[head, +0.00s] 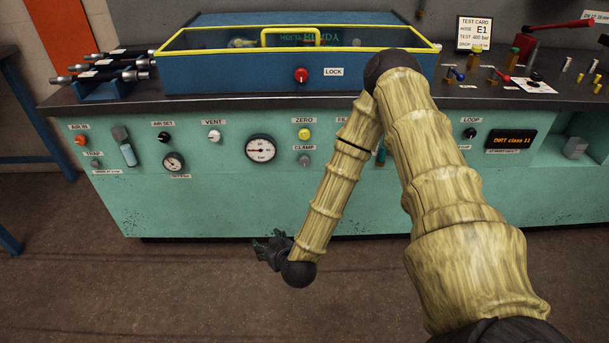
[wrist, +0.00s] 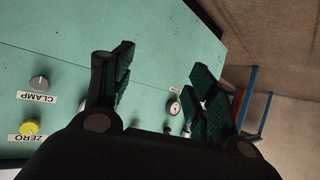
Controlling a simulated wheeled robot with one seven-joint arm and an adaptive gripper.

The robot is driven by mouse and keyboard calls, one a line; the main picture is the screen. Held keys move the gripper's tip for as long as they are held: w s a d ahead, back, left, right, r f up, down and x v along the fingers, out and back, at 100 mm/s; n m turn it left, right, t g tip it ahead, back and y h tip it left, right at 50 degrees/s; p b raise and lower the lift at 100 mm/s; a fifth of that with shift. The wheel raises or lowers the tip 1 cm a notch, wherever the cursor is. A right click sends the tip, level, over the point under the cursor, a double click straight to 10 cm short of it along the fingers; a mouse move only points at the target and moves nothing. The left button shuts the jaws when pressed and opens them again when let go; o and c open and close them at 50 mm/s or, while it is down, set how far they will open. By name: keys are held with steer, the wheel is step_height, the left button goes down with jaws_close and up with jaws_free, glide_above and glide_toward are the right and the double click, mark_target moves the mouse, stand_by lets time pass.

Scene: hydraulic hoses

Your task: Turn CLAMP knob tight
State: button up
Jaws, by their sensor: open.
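The CLAMP knob (head: 304,160) is a small grey knob on the green front panel, just below the yellow ZERO knob (head: 304,134). In the wrist view the CLAMP knob (wrist: 39,83) is at the left, with its label upside down beside it. My gripper (head: 272,250) is in front of the panel, lower and to the left of the CLAMP knob, apart from it. In the wrist view my gripper (wrist: 158,90) has its two fingers spread wide with nothing between them. How far the fingers stand from the panel I cannot tell.
A round bar gauge (head: 261,149) is left of the CLAMP knob. My forearm covers the panel to its right. A blue box with a yellow frame (head: 220,70) and a red LOCK knob (head: 301,75) stands on the bench above. The floor (head: 120,280) in front is clear.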

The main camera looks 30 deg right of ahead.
steer(key=w+d+r+m+t+h+b, duration=0.1)
steer(key=w+d+r+t+h+b, duration=0.25)
steer(key=w+d, duration=0.45)
steer(key=m+h+b, duration=0.2)
steer(key=h+b, duration=0.2)
steer(key=h, duration=0.2)
glide_toward(304, 162)
steer(key=shift+y, duration=0.25)
steer(key=b+x, duration=0.2)
steer(key=x, duration=0.7)
steer(key=shift+d, duration=0.25)
steer(key=c, duration=1)
steer(key=shift+r, duration=0.1)
steer(key=shift+c, duration=0.2)
